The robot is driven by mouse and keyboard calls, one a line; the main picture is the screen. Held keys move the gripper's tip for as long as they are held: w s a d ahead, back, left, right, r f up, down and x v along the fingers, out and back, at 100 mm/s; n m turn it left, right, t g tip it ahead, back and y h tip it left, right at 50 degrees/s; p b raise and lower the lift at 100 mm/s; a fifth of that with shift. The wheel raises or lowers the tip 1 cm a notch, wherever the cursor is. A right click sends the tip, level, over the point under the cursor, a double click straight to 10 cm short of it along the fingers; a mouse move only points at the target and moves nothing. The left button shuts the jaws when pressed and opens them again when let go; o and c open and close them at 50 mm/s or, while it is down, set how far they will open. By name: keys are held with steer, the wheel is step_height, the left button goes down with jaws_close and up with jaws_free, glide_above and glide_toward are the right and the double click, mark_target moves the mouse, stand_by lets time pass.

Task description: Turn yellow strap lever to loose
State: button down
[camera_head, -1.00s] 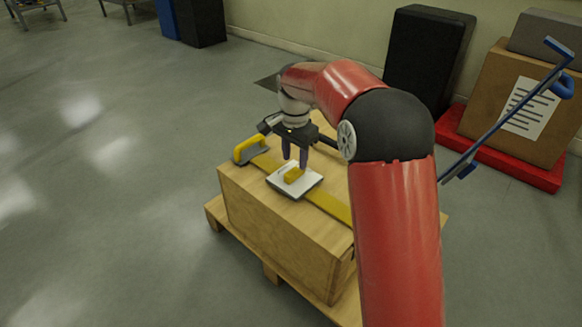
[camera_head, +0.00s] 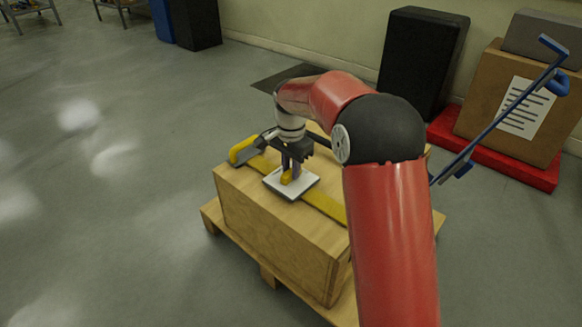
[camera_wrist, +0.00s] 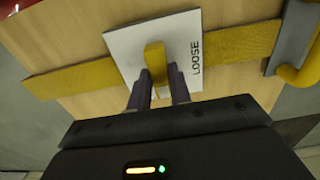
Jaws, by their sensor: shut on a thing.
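The yellow lever (camera_wrist: 155,62) stands on a white plate (camera_wrist: 122,44) marked LOOSE, fixed over the yellow strap (camera_wrist: 75,80) on a wooden crate. In the head view the lever (camera_head: 286,178) shows small at the base of my gripper (camera_head: 291,172). In the wrist view my gripper (camera_wrist: 160,88) has its two dark fingers at the near end of the lever, one on each side, shut on it. The lever points away from the fingers in that view, and the word LOOSE is to its right. The lever's near end is partly hidden between the fingers.
The wooden crate (camera_head: 270,225) sits on a pallet (camera_head: 211,214). A yellow-handled grey buckle (camera_head: 245,150) is at the crate's far left edge. Boxes on a red pallet (camera_head: 490,151) and a blue hand truck stand at the right. The floor at left is clear.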

steer(key=shift+r+n, duration=0.1)
steer(key=shift+n, duration=0.2)
steer(key=n+p, duration=0.2)
steer(key=shift+r+p, duration=0.1)
steer(key=shift+p, duration=0.25)
steer(key=n+p, duration=0.3)
steer(key=n, duration=0.2)
steer(key=shift+n, duration=0.4)
steer(key=n+p, duration=0.2)
steer(key=n, duration=0.3)
steer(key=shift+p, duration=0.4)
steer(key=shift+n+p, duration=0.75)
steer(key=shift+n, duration=1.45)
steer(key=c, duration=1.3)
jaws_free()
